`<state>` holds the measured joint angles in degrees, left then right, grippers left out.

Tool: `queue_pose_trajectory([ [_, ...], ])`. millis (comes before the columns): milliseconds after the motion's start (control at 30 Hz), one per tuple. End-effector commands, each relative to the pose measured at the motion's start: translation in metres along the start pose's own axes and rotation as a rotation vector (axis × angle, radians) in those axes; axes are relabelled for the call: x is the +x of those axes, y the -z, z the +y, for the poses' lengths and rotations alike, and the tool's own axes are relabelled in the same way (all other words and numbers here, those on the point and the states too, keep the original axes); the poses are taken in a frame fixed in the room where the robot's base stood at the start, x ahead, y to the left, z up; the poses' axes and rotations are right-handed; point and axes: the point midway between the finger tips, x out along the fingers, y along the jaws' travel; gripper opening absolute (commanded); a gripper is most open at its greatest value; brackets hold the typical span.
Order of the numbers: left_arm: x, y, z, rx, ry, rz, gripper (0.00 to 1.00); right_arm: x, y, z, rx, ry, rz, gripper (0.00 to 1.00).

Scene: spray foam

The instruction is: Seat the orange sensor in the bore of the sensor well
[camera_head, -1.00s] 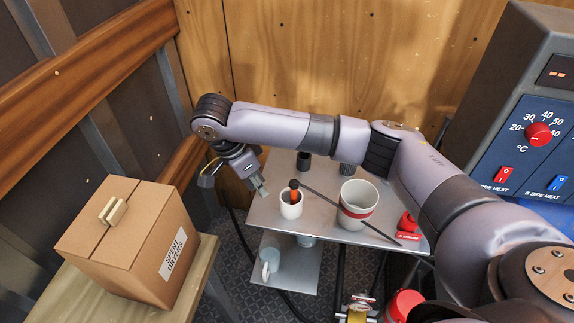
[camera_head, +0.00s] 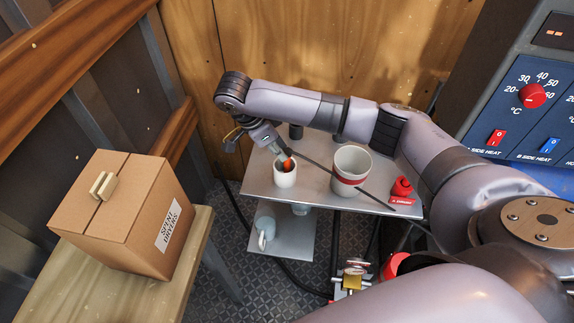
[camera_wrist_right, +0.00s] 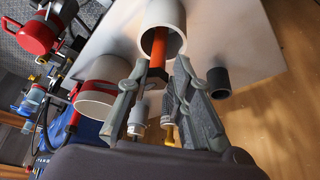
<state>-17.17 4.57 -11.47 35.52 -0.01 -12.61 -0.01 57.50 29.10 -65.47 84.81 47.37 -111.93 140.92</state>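The orange sensor (camera_head: 287,164) stands tilted in a white cup (camera_head: 285,178) on the metal table. In the right wrist view the sensor (camera_wrist_right: 159,45) leans inside the cup (camera_wrist_right: 176,14), its dark end toward my gripper. My right gripper (camera_head: 283,152) is at the sensor's top. In the wrist view its two fingers (camera_wrist_right: 160,92) are apart, one on each side of the dark end, with gaps showing. A dark hollow cylinder (camera_wrist_right: 219,82) stands beside the cup; I cannot tell whether it is the sensor well. My left gripper is not in view.
A red object (camera_head: 401,188) sits at the right edge. A cardboard box (camera_head: 125,215) stands on a wooden bench at left.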

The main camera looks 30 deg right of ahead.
Motion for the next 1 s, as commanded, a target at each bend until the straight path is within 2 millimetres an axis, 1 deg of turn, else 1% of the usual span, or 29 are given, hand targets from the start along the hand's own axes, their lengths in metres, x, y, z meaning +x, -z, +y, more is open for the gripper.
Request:
queue_pose_trajectory([
  [67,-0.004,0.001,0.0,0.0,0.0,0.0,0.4,0.006,0.002,0.001,0.0,-0.002,0.002,0.21],
  [200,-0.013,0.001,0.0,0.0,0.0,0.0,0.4,0.026,0.006,0.002,0.0,-0.004,0.005,0.21],
  [300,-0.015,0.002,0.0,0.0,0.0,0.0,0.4,0.041,0.005,0.002,-0.001,-0.001,0.002,0.21],
  [400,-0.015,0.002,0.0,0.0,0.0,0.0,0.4,0.049,0.004,0.002,-0.001,0.0,0.002,0.21],
  [667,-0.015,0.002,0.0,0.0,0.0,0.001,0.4,0.051,0.004,0.002,-0.002,0.001,0.001,0.2],
  [900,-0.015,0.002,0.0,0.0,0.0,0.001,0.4,0.051,0.004,0.002,-0.002,0.001,0.0,0.04],
  [967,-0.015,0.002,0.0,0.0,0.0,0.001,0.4,0.051,0.004,0.002,-0.002,0.001,0.0,0.0],
  [1000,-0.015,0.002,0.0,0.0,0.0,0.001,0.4,0.051,0.004,0.002,-0.002,0.001,0.0,0.0],
])
